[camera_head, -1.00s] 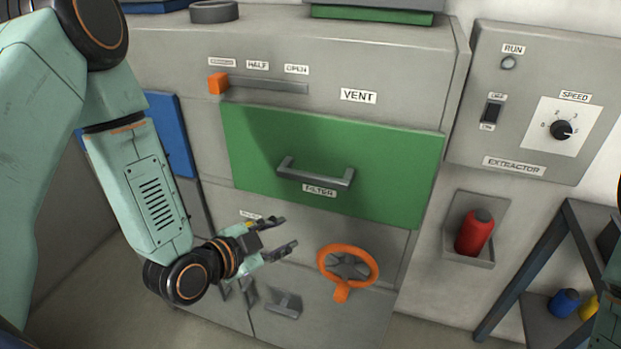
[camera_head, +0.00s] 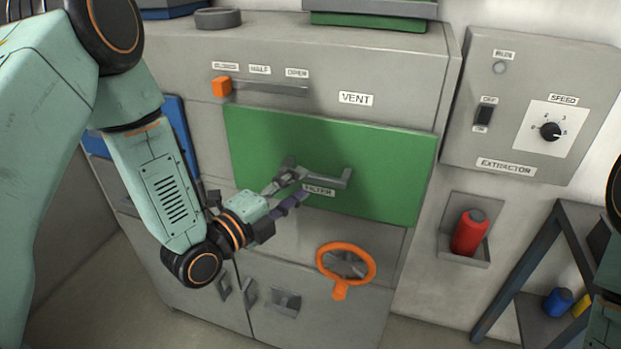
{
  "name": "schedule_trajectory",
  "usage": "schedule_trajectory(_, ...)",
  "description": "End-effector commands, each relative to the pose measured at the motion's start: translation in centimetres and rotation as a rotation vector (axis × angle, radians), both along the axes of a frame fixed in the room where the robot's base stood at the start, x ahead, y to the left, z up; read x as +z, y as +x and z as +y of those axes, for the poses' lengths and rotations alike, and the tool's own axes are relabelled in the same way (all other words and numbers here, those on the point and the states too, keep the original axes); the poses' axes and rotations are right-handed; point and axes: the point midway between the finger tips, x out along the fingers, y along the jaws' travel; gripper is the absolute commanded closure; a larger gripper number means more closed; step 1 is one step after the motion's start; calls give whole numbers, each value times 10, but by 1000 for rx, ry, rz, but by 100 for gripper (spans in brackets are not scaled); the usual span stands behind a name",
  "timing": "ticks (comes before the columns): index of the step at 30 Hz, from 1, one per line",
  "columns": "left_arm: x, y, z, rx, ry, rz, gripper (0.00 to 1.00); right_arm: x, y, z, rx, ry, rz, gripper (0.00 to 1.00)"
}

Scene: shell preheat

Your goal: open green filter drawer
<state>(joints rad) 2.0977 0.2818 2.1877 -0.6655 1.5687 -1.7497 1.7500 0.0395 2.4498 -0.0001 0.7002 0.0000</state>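The green filter drawer (camera_head: 390,165) is set in the grey cabinet and its front looks flush with it. Its grey bar handle (camera_head: 330,178) sits at the middle of the front, above the FILTER label (camera_head: 318,191). My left gripper (camera_head: 296,184) is at the left end of the handle with its fingers apart. One finger overlaps the handle's left end and the other is lower, beside the label. I cannot tell whether the fingers touch the handle. My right gripper is out of view; only part of my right arm shows at the right edge.
The orange-tipped vent lever (camera_head: 222,87) is above the drawer. An orange handwheel (camera_head: 346,263) is below it. The extractor panel (camera_head: 530,110) and a red canister (camera_head: 469,233) in a wall holder are to the right. A dark shelf stand (camera_head: 512,265) stands lower right.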

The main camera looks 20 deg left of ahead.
Motion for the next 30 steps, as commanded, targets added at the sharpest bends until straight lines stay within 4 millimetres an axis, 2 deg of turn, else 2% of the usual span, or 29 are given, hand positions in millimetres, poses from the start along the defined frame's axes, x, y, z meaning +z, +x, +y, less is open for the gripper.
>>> schedule_trajectory(9,0,33,-18,-2,1,0,62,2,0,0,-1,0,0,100)
schedule_trajectory(21,0,39,-20,1,-2,2,62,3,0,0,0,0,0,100)
schedule_trajectory(30,0,39,-20,1,-2,2,87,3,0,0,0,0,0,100)
